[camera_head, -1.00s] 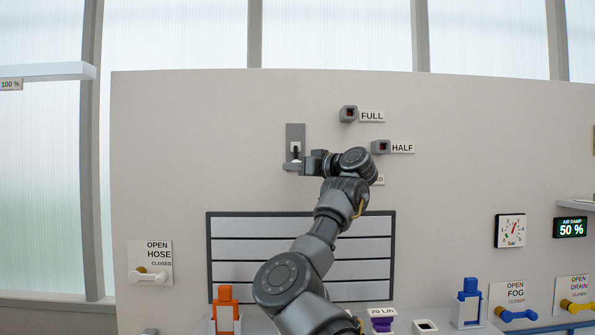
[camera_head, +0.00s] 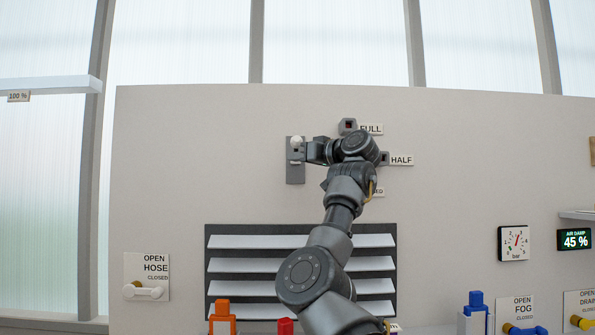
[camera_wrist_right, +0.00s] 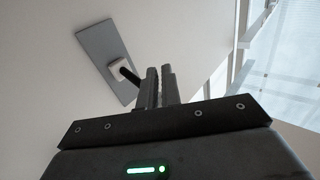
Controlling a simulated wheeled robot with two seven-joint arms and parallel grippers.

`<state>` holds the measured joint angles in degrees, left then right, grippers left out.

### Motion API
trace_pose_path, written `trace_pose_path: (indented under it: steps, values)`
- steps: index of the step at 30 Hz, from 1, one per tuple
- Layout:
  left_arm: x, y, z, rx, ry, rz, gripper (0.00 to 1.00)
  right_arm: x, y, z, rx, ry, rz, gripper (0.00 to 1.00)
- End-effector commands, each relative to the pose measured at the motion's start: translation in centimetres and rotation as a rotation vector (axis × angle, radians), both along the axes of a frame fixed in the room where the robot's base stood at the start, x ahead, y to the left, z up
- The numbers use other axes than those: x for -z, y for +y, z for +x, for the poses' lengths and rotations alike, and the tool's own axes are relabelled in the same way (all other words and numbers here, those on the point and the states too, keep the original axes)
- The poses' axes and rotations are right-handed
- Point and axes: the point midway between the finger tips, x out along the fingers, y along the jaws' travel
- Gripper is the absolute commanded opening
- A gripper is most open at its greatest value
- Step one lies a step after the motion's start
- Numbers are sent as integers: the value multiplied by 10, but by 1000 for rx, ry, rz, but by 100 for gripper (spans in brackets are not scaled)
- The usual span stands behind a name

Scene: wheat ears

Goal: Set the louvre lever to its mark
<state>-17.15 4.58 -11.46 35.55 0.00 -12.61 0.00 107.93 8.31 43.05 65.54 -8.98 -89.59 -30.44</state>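The louvre lever's grey plate (camera_head: 296,174) is on the wall, with a white knob (camera_head: 296,142) near its top. In the right wrist view the plate (camera_wrist_right: 95,40) carries a white block and a short black lever (camera_wrist_right: 130,76). My right gripper (camera_head: 307,152) is beside the plate's right edge. Its fingers (camera_wrist_right: 160,85) look shut, with the lever beside them, not between them; I cannot tell whether they touch. Labels FULL (camera_head: 371,129), HALF (camera_head: 401,160) and a partly hidden one ending in "ED" are at right. The louvre slats (camera_head: 233,241) are tilted open. My left gripper is out of view.
Below stand an orange block (camera_head: 222,316), a red piece (camera_head: 286,327) and a blue block (camera_head: 476,312). A hose handle (camera_head: 143,292) is at left. At right are a gauge (camera_head: 513,243) and a display (camera_head: 574,239) reading air damp 45 %.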

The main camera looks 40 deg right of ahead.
Motion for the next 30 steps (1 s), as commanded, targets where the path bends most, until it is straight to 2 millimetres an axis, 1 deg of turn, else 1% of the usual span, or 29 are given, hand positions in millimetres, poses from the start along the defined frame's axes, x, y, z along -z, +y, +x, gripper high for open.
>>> trace_pose_path:
  steps: [1, 9, 10, 17, 20, 23, 30]
  values:
    - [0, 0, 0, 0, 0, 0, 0, 1, 1, 1, -2, 2, 1, 13]
    - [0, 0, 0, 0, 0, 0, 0, 3, 2, 3, -5, 7, 1, 48]
    - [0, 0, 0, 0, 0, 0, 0, 3, 2, 3, -5, 7, 2, 50]
    - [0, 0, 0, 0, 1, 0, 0, 4, 2, 2, -6, 8, 2, 50]
    - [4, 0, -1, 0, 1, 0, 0, 5, 1, -1, -4, 7, 2, 50]
    - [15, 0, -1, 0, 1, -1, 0, 8, -2, -13, -3, 5, 2, 50]
    - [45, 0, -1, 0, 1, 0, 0, 10, -8, -60, -4, 4, 2, 50]
